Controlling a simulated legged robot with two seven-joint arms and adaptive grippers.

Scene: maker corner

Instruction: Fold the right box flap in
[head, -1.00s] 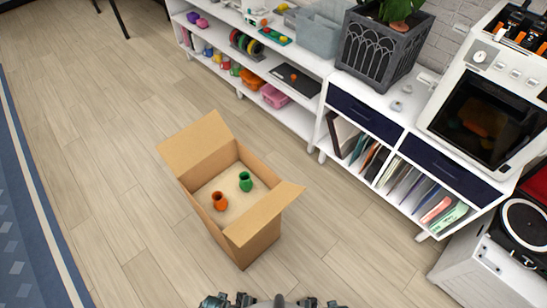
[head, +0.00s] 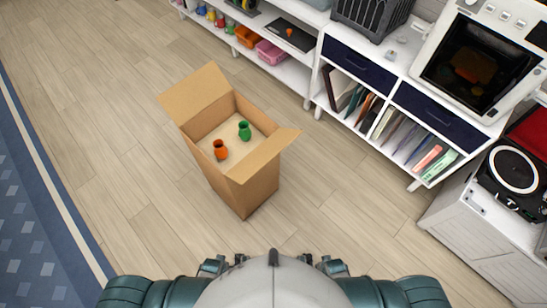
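An open cardboard box (head: 245,193) stands on the floor ahead of me. Its right flap (head: 264,154) sticks outward from the right rim, and its left flap (head: 195,94) stands up and outward at the far left. An orange vase (head: 220,150) and a green vase (head: 244,131) are inside the box. My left gripper (head: 238,260) and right gripper (head: 306,260) seem to show only as small dark parts beyond my chest at the bottom edge. They are apart from the box, and their fingers are too hidden to read.
White shelving with dark blue drawers (head: 359,62) runs along the back right. A turntable (head: 514,170) sits on a white crate at the right. A blue rug (head: 32,220) lies at the left. The wooden floor around the box is clear.

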